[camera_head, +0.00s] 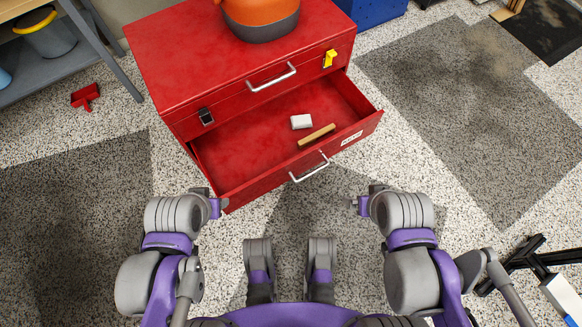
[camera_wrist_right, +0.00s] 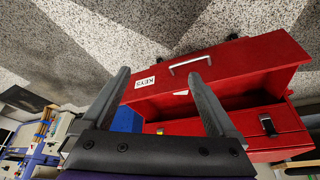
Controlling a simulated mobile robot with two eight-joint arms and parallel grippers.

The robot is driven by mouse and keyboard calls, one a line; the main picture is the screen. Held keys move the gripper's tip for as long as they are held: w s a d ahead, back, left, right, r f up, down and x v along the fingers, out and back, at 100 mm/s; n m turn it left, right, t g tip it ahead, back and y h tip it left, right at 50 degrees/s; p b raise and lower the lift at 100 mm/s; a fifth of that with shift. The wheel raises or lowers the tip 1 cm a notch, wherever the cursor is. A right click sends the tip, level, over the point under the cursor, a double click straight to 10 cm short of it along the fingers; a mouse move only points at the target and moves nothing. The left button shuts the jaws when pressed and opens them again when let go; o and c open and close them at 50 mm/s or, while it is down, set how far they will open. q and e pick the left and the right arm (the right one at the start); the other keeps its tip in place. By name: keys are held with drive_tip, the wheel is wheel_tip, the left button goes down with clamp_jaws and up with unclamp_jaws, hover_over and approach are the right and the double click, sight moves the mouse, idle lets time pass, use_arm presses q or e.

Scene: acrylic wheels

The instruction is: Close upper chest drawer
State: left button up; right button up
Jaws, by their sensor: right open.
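A red metal chest (camera_head: 190,52) stands ahead of me. Its drawer (camera_head: 255,188) is pulled out toward me, with a silver handle (camera_head: 309,168) and a "KEYS" label (camera_head: 351,138) on its front. A white block (camera_head: 301,121) and a wooden stick (camera_head: 317,134) lie inside. My left gripper (camera_head: 224,203) is by the drawer front's left corner; its opening is too small to judge. My right gripper (camera_head: 353,204) is open and empty, in front of the drawer and right of the handle. In the right wrist view its fingers (camera_wrist_right: 160,78) frame the drawer front (camera_wrist_right: 238,62).
An orange and grey pot (camera_head: 262,15) stands on the chest. The chest's upper front has another handle (camera_head: 272,77), a black latch (camera_head: 206,117) and a yellow latch (camera_head: 329,59). A red object (camera_head: 85,96) lies on the floor at left. The speckled floor beside the chest is mostly clear.

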drive_tip(key=c, duration=0.5)
drive_tip(key=shift+w+f+m, duration=0.15)
drive_tip(key=shift+w+m, duration=0.15)
drive_tip(key=shift+c, duration=1.1)
drive_tip(key=w+f+m, duration=0.1)
drive_tip(key=w+m+y, duration=0.1)
drive_tip(key=w, duration=0.1)
drive_tip(key=w+f+m+y, duration=0.1)
drive_tip(key=w, duration=0.1)
drive_tip(key=shift+d+f+m, duration=0.1)
drive_tip(key=shift+f+m, duration=0.2)
drive_tip(key=shift+m, duration=0.1)
clamp_jaws()
drive_tip(key=m+t+y+b, duration=0.3)
drive_tip(key=m+t+b, duration=0.1)
drive_tip(key=m, duration=0.4)
approach(336, 140)
drive_tip(key=shift+x, duration=2.85)
